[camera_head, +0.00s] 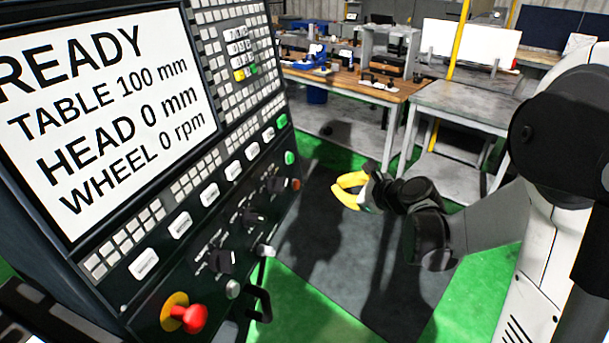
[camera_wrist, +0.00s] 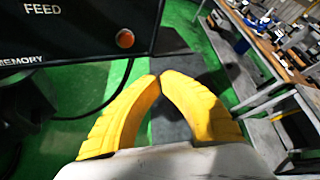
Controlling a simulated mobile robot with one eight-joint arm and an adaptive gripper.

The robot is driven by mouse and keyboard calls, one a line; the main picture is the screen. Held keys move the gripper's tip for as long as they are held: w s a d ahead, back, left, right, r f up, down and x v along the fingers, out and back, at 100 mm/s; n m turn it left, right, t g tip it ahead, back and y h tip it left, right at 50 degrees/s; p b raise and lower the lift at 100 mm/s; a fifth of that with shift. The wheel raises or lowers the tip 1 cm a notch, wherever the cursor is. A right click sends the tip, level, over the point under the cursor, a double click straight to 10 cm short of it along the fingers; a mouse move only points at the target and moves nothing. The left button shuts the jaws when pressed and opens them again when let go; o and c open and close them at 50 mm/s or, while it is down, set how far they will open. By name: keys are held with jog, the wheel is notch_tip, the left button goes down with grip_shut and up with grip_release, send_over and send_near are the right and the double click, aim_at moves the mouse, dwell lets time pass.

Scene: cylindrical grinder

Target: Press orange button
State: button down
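The orange button (camera_head: 296,184) is a small round button at the right edge of the control panel, below a green one. In the wrist view the orange button (camera_wrist: 125,39) shows on the panel's dark face, up and left of my fingertips. My gripper (camera_head: 335,188) has yellow fingers and is to the right of the panel, apart from the button. In the wrist view my gripper (camera_wrist: 158,78) has its fingertips together, with nothing between them.
The control panel (camera_head: 110,262) carries a screen, keys, knobs and a red emergency stop (camera_head: 193,318). A black handle (camera_head: 262,295) sticks out below. A wooden workbench (camera_head: 345,82) and grey table (camera_head: 465,103) stand behind. The space between my gripper and the panel looks clear.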

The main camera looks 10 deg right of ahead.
aim_at(296, 185)
jog(key=shift+w+d+f+m, duration=0.1)
jog(key=shift+w+d+m, duration=0.05)
jog(key=shift+d+m, duration=0.25)
jog(key=shift+w+a, duration=0.1)
jog(key=shift+a, duration=0.05)
jog(key=shift+w+a+f+b, duration=0.25)
jog(key=shift+w+a, duration=0.5)
jog(key=shift+a, duration=0.45)
jog(key=shift+w+a+f+b, duration=0.1)
jog(key=shift+w+a+f, duration=0.2)
jog(key=shift+w+a, duration=0.7)
jog(key=shift+w+a+f+b, duration=0.25)
jog(key=shift+w+a, duration=0.25)
jog(key=shift+a, duration=0.9)
jog(key=shift+w+a, duration=0.2)
jog(key=shift+a, duration=0.1)
jog(key=shift+w+a+f, duration=0.15)
jog(key=shift+w+a, duration=0.05)
jog(key=shift+a, duration=0.2)
jog(key=shift+d, duration=0.1)
jog(key=shift+s+d, duration=0.45)
jog(key=shift+d, duration=0.15)
